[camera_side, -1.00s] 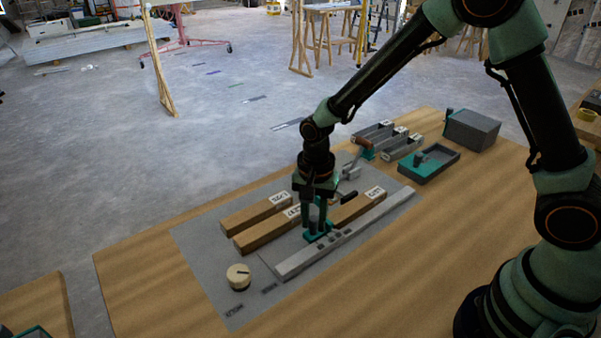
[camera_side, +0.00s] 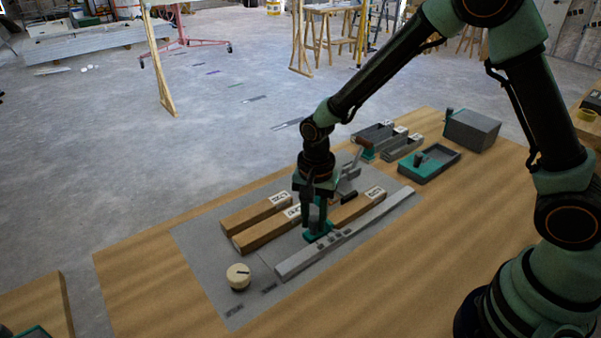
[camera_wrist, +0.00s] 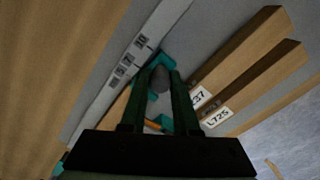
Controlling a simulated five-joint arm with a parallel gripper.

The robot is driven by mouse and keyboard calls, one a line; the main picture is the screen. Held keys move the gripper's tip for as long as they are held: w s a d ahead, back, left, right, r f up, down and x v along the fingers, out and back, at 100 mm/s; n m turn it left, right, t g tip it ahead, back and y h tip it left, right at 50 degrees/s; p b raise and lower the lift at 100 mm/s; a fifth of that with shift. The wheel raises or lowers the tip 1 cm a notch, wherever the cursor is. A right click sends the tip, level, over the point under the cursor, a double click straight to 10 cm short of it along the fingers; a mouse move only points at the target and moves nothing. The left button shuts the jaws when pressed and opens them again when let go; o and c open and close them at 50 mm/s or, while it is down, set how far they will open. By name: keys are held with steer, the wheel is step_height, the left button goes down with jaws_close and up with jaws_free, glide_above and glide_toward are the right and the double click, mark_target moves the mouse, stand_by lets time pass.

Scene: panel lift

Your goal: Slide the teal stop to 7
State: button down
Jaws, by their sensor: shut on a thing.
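The teal stop (camera_side: 317,237) sits low against the long grey rail (camera_side: 345,233) in the side view. In the wrist view the stop (camera_wrist: 166,61) lies beside the rail, partly hidden by my fingers. My gripper (camera_side: 315,226) points down over the stop. In the wrist view my gripper (camera_wrist: 160,78) is shut on the stop's grey knob, with a finger on each side. Small number labels (camera_wrist: 126,60) run along the rail beside the stop; one seems to read 10, and the others are too small to read surely.
Labelled wooden bars (camera_side: 265,231) lie beside my gripper, close to the fingers. A cream dial (camera_side: 238,276) stands near the panel's front. A lever (camera_side: 364,148), grey trays (camera_side: 402,146), a teal-edged tray (camera_side: 428,165) and a grey box (camera_side: 472,130) stand farther back. Bare wood lies right of the rail.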

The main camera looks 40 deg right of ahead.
steer(key=shift+a, duration=1.05)
steer(key=c, duration=0.7)
jaws_free()
steer(key=shift+o, duration=0.2)
step_height(320, 180, up, 12)
steer(key=shift+r, duration=0.15)
steer(key=s+d+r+n+t, duration=0.5)
steer(key=s+d+r+n, duration=0.4)
steer(key=s+d+n, duration=0.1)
steer(key=shift+s+d+r+n+t, duration=0.25)
steer(key=shift+d+n, duration=0.35)
steer(key=shift+d, duration=0.45)
